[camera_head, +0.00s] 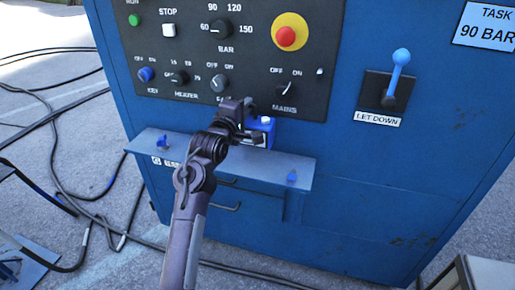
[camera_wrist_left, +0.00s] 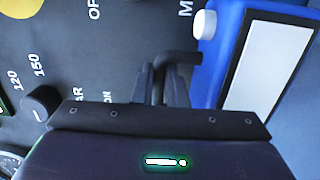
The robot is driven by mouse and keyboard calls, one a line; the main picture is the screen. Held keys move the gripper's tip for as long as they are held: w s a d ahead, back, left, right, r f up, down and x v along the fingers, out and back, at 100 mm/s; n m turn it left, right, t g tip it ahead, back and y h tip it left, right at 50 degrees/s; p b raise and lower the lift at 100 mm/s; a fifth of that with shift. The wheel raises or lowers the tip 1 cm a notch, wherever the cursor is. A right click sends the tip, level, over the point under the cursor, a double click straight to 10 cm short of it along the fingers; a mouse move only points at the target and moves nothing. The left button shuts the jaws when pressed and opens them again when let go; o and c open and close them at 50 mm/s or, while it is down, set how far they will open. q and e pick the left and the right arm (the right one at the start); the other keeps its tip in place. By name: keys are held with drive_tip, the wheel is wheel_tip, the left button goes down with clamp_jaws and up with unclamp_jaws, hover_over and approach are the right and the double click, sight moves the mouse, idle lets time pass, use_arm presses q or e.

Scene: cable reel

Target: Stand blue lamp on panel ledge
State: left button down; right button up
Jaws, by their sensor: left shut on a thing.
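The blue lamp (camera_head: 268,124) is just above or on the back of the panel ledge (camera_head: 250,166); I cannot tell whether its base touches. In the left wrist view the lamp shows at the upper right as a blue body (camera_wrist_left: 228,40) with a pale face and a white knob. My left gripper (camera_head: 246,116) is in front of the lamp and hides part of it. In the left wrist view its fingers (camera_wrist_left: 164,82) are closed on a dark bent bar beside the lamp, seemingly its handle. My right gripper is not in view.
The black control panel (camera_head: 225,83) with knobs and a red button (camera_head: 286,36) is close behind my left gripper. The let-down lever (camera_head: 398,70) is to the right. Two small blue pieces (camera_head: 162,141) are at the ledge's ends. Cables (camera_head: 62,150) lie on the floor.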

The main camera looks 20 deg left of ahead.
use_arm(q)
drive_tip(key=shift+f, duration=3.55)
drive_tip(key=shift+f, duration=0.1)
drive_tip(key=c, duration=1.5)
unclamp_jaws()
drive_tip(key=shift+s+f, duration=0.1)
drive_tip(key=shift+o, duration=0.2)
